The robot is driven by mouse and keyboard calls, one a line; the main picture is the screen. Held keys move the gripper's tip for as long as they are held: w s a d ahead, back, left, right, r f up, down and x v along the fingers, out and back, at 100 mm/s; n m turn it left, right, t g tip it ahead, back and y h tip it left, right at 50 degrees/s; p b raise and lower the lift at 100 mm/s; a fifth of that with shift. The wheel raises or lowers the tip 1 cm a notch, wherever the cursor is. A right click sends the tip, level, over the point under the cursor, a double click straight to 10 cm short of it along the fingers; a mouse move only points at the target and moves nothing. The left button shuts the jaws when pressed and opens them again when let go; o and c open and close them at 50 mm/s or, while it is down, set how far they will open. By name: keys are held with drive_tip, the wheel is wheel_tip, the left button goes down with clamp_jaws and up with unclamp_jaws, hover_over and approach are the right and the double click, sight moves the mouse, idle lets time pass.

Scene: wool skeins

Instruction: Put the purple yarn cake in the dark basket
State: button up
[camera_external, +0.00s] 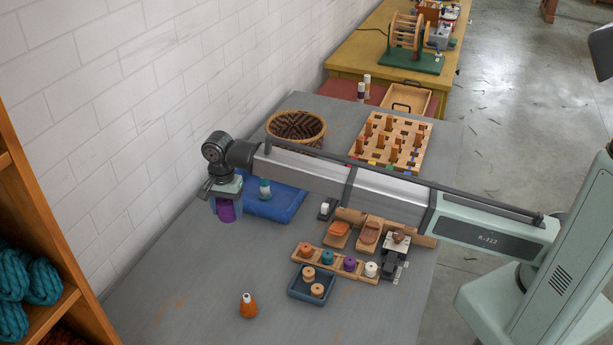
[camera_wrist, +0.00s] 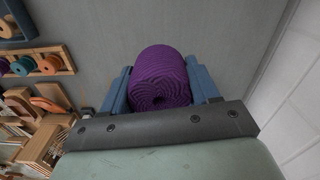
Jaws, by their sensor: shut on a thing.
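The purple yarn cake (camera_wrist: 160,78) is a ribbed cylinder between the two blue fingers of my gripper (camera_wrist: 162,92) in the wrist view. My gripper is shut on it. In the external view my gripper (camera_external: 227,206) points down near the wall, left of the blue tray, with the purple yarn cake (camera_external: 226,213) in it. I cannot tell whether the cake clears the table. The dark basket (camera_external: 296,129) is a round brown woven basket with a light rim, at the back of the table by the wall. My arm passes in front of its lower edge.
A blue tray (camera_external: 273,207) with a teal and white item lies right of my gripper. A pegboard (camera_external: 392,141) with upright pegs stands right of the basket.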

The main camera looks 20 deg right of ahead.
drive_tip(key=r, duration=0.6)
drive_tip(key=shift+w+d, duration=0.2)
drive_tip(key=shift+w, duration=0.2)
drive_tip(key=w+d, duration=0.7)
drive_tip(key=w, duration=0.2)
drive_tip(key=w+d, duration=0.6)
drive_tip(key=w, duration=0.3)
drive_tip(key=m, duration=0.2)
hover_over(300, 138)
drive_tip(key=s+a, duration=0.2)
drive_tip(key=s, duration=0.4)
drive_tip(key=shift+w+a+f, duration=0.1)
drive_tip(key=shift+f, duration=3.75)
drive_tip(key=shift+w+f, duration=0.1)
drive_tip(key=shift+f, duration=3.7)
drive_tip(key=o, duration=1.1)
drive_tip(key=shift+f, duration=0.1)
drive_tip(key=shift+c, duration=0.2)
